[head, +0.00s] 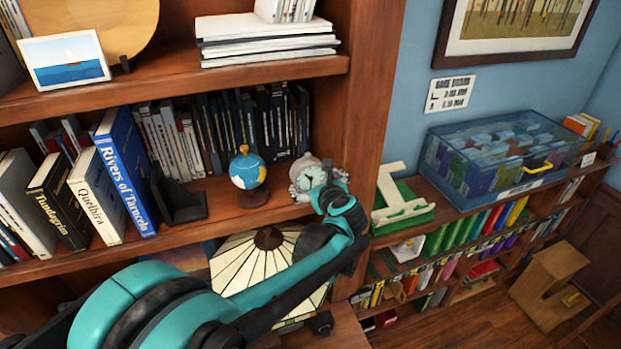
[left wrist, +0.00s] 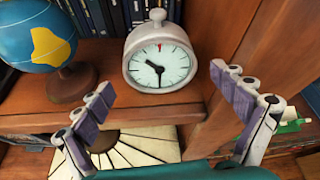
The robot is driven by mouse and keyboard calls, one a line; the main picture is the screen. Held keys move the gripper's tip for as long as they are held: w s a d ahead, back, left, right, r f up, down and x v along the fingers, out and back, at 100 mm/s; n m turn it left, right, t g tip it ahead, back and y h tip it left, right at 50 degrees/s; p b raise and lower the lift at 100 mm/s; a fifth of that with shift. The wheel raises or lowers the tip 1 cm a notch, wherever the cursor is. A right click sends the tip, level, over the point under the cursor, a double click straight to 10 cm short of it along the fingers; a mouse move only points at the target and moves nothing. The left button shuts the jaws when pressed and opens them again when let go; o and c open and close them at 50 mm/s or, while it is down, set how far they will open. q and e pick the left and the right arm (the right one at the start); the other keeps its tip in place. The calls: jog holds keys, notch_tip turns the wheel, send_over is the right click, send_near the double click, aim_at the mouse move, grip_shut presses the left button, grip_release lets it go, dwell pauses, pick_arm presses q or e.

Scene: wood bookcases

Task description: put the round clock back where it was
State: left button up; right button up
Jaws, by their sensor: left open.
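The round clock (head: 309,176) is grey-white with a pale face, dark hands and a knob on top. It stands upright on the middle shelf near its right end, right of a small globe (head: 247,169). In the left wrist view the clock (left wrist: 158,68) shows whole, face towards me. My left gripper (head: 318,190) is open in front of the clock; in its wrist view the fingers (left wrist: 162,84) spread to either side of the clock's lower part, with nothing between them. Contact with the clock is not visible. My right gripper is not in view.
The globe (left wrist: 42,42) is close to the left finger's side. The bookcase's upright (head: 365,110) bounds the shelf at right. Books (head: 270,120) stand behind the clock. A striped lamp shade (head: 240,262) is below the shelf. A clear bin (head: 500,150) sits on the low bookcase.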

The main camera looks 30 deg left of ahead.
pick_arm(q)
jog(key=s+d+r+m+t+h, duration=0.2)
jog(key=d+r+m+t+h, duration=0.2)
jog(key=d+r+m+t, duration=0.7)
jog(key=s+d+m+g+h, duration=0.4)
jog(key=d+m+h, duration=0.45)
jog(key=m, duration=1.05)
jog(key=s+d+f+m+g, duration=0.3)
jog(key=s+f+m+g, duration=0.2)
jog(key=s+f+m, duration=0.45)
jog(key=s+a+f+m+g+y, duration=0.3)
jog(key=s+a+f+m, duration=0.3)
jog(key=f, duration=0.5)
jog(key=shift+s+m+g, duration=0.8)
jog(key=shift+s+m, duration=0.15)
jog(key=shift+s, duration=0.1)
jog(key=shift+a+f, duration=0.1)
jog(key=shift+f, duration=0.15)
